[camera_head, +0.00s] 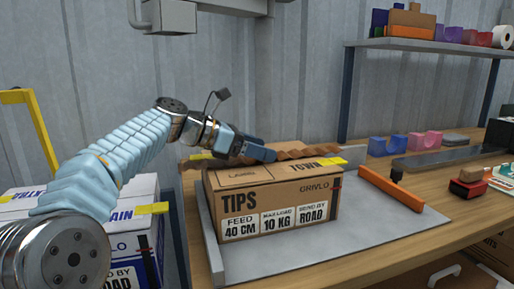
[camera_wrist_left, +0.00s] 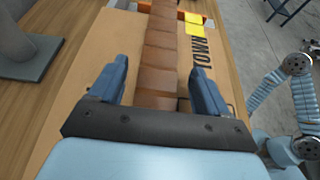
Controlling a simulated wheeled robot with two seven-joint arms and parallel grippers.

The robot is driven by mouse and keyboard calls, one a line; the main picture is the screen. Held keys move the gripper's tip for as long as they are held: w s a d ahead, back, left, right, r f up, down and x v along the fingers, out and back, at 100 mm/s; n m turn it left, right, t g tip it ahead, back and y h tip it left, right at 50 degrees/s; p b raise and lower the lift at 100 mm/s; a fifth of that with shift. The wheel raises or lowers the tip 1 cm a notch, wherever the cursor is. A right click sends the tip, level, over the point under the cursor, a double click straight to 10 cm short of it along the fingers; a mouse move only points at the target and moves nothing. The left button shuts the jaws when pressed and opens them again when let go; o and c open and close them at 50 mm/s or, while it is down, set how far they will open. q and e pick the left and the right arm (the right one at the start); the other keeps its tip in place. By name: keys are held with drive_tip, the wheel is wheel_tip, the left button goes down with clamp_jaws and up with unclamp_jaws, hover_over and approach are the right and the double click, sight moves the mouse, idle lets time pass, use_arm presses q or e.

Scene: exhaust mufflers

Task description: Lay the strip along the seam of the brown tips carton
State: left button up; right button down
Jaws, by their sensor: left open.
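The brown tips carton (camera_head: 270,205) stands upright and closed on a grey mat, its printed front facing me. A brown segmented strip (camera_head: 307,153) runs lengthwise along its top and looks slightly wavy. It also shows in the left wrist view (camera_wrist_left: 162,42), running away from between the fingers. I cannot tell whether it touches the seam all along. Yellow tabs (camera_head: 330,161) show near the carton's top ends, one also in the wrist view (camera_wrist_left: 195,27). My left gripper (camera_head: 268,154) is open over the carton top, fingers on either side of the strip. My right gripper is out of view.
A white carton (camera_head: 130,225) stands at the left. An orange bar (camera_head: 390,187) lies right of the tips carton on the grey mat (camera_head: 400,228). A red-based block (camera_head: 468,186) and coloured cradles (camera_head: 425,141) are farther right.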

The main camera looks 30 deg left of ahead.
use_arm(q)
drive_tip(key=p+v, duration=0.1)
drive_tip(key=v, duration=1.2)
drive_tip(key=shift+s+a+r+p, duration=0.15)
drive_tip(key=shift+s+p, duration=0.2)
